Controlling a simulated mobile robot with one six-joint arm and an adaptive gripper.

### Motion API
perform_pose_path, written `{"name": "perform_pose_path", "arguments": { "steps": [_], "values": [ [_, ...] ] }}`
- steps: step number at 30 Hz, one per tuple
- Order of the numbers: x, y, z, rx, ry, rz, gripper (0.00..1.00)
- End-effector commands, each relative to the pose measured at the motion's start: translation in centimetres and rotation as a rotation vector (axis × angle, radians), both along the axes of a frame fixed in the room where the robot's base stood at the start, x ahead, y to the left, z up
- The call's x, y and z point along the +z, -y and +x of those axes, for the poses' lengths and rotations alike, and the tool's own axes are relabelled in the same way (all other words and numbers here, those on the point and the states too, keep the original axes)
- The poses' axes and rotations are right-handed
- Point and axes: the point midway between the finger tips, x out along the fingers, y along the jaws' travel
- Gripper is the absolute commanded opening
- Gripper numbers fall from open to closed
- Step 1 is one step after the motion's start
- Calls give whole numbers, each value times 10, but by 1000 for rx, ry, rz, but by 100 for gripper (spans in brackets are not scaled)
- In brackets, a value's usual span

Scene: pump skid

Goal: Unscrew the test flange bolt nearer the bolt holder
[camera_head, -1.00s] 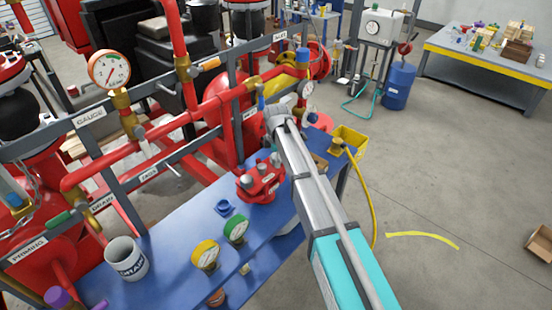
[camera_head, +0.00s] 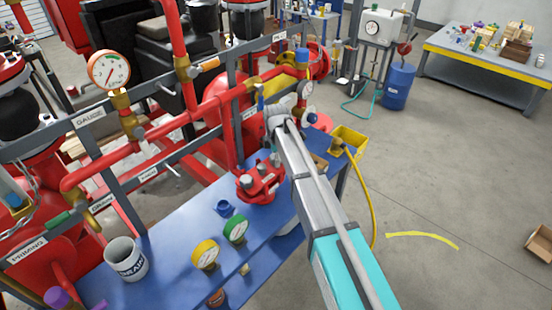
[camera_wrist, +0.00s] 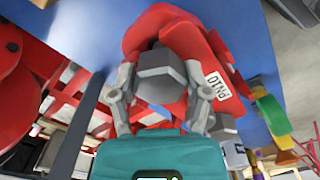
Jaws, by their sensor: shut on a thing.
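The red test flange (camera_head: 262,185) stands on the blue bench with grey hex bolts on top. In the wrist view the red flange (camera_wrist: 195,45) fills the upper middle and carries a white label. A large grey hex bolt (camera_wrist: 166,72) sits between the two fingers of my gripper (camera_wrist: 163,88), which is shut on it. Another grey bolt (camera_wrist: 222,124) shows to its right, lower down.
Red pipes and grey rails rise close behind the flange. The floor at right is mostly open.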

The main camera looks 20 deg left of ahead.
Motion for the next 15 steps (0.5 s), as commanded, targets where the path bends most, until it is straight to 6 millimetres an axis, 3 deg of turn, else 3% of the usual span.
{"name": "perform_pose_path", "arguments": {
  "steps": [15],
  "values": [
    [0,1,-1,384,-1,-2,13]
  ]
}}
